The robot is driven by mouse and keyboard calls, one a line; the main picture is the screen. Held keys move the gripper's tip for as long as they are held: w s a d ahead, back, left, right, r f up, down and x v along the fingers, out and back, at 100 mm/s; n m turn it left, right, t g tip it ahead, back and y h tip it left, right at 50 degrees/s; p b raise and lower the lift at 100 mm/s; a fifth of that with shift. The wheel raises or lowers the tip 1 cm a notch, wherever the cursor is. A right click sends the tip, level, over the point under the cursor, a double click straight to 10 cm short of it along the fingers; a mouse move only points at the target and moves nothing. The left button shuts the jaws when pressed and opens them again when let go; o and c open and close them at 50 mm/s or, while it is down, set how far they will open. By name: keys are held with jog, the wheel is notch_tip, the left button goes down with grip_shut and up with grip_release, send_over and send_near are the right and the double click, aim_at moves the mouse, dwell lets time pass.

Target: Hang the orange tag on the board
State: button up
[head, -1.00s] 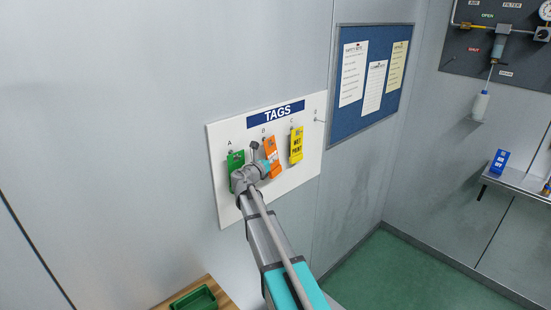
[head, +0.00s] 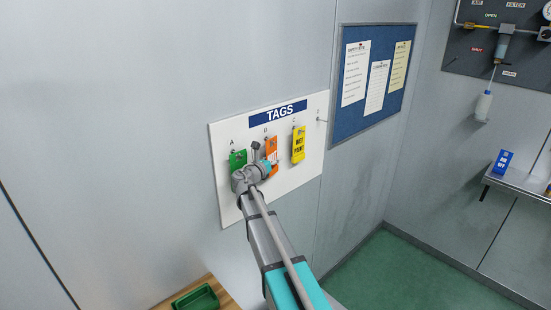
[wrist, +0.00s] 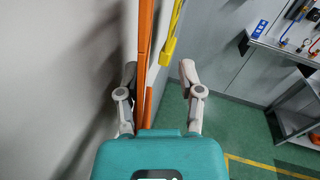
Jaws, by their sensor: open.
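The white board (head: 223,203) headed TAGS is on the wall. The orange tag (head: 271,145) is on it below the letter B, partly hidden by my arm. In the wrist view the orange tag (wrist: 145,50) shows edge-on, between the two open fingers of my gripper (wrist: 160,78) and nearer the left one. The fingers are apart and not closed on it.
A green tag (head: 238,158) hangs under A and a yellow tag (head: 299,145) under C. The hook at D (head: 320,120) is empty. A blue notice board (head: 352,118) is to the right. A green tray (head: 196,299) sits below.

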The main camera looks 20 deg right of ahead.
jog(key=v, duration=1.1)
jog(key=shift+a, duration=0.15)
jog(key=shift+s, duration=0.1)
jog(key=s+d+f+m+g+y+b, duration=0.1)
jog(key=s+f+m+g+y+b, duration=0.2)
jog(key=s+f+m, duration=0.5)
jog(key=s+d+f+m+g+y+b, duration=0.1)
jog(key=s+f+m+g+y+b, duration=0.3)
jog(key=f+m, duration=0.5)
jog(key=s+a+f+m+g+y+b, duration=0.2)
jog(key=s+a+f+m+y, duration=0.1)
jog(key=s+a+f+m, duration=0.1)
jog(key=s+a+f+m+g+y+b, duration=0.1)
jog(key=s+a+f+m+y, duration=0.3)
jog(key=s+f, duration=0.5)
jog(key=shift+s+a+f+m+g+b, duration=0.15)
jog(key=shift+s+a+m+g+b, duration=0.25)
jog(key=shift+s+m+b, duration=0.65)
jog(key=shift+m, duration=0.35)
dwell(2.2)
